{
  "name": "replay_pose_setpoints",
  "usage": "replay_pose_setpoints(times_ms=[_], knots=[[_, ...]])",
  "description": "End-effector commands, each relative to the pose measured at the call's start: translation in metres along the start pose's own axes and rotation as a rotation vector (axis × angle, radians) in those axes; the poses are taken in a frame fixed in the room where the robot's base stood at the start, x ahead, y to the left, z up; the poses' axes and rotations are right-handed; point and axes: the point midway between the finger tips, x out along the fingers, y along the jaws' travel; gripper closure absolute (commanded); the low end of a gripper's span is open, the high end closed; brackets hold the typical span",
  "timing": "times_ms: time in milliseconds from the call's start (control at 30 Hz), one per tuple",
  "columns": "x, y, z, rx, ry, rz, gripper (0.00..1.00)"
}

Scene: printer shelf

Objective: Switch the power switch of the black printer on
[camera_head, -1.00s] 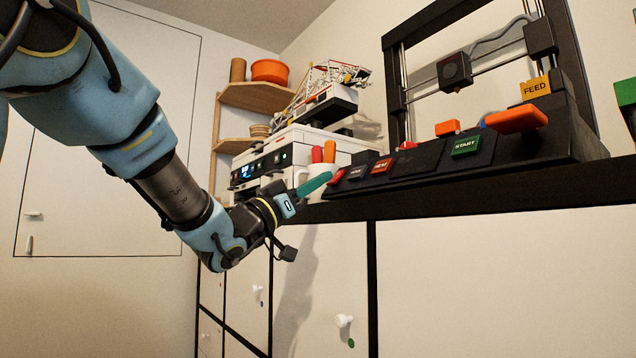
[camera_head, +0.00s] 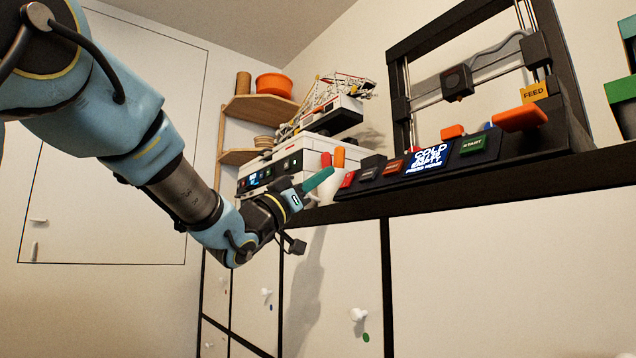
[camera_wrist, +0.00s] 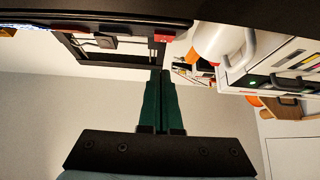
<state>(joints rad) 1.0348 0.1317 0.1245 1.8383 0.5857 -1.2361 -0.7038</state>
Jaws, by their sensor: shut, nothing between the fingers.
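The black printer (camera_head: 400,110) stands on the dark shelf at the right, with a sloped control panel along its front. Its screen (camera_head: 428,160) is lit blue with white text that starts with COLD. A red button (camera_head: 347,180) sits at the panel's left end; its label is too small to read. It seems to show in the wrist view (camera_wrist: 164,38) too, just past my fingertips. My gripper (camera_head: 331,171) has green fingers, shut and empty, with tips just left of that red button. I cannot tell whether they touch it. In the wrist view the fingers (camera_wrist: 161,75) are pressed together.
A white mug (camera_head: 328,188) with red and orange handles in it stands close behind my fingers. A white printer (camera_head: 285,165) is further left. An orange lever (camera_head: 520,117) juts from the black printer's right side. The dark shelf edge (camera_head: 480,182) runs below the panel.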

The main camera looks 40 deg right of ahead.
Motion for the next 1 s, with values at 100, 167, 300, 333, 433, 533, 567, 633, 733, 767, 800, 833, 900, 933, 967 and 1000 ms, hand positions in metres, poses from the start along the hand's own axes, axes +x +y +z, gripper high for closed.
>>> replay_pose_setpoints(times_ms=[100,167,300,333,433,533,567,633,733,767,800,833,900,933,967,1000], knots=[[-0.014,-0.001,0.003,0.002,0.001,-0.003,1.00],[-0.021,-0.001,0.004,0.002,0.001,-0.002,1.00],[-0.038,-0.001,0.007,0.003,0.001,-0.002,1.00],[-0.042,-0.001,0.008,0.003,0.000,-0.002,1.00],[-0.057,0.000,0.011,0.002,0.002,-0.001,1.00],[-0.074,-0.001,0.013,0.002,0.001,-0.003,1.00],[-0.078,0.000,0.014,0.002,0.002,-0.002,1.00],[-0.086,0.000,0.015,0.002,0.001,-0.001,1.00],[-0.095,0.000,0.015,0.001,0.001,-0.001,1.00],[-0.096,0.000,0.015,0.001,0.001,-0.001,1.00],[-0.098,0.000,0.015,0.001,0.002,-0.001,1.00],[-0.098,0.000,0.015,0.001,0.002,0.000,1.00],[-0.099,0.000,0.014,0.001,0.002,0.000,1.00],[-0.099,0.000,0.014,0.001,0.002,0.000,1.00],[-0.099,0.000,0.014,0.001,0.002,0.000,1.00],[-0.099,0.000,0.014,0.001,0.002,0.000,1.00]])
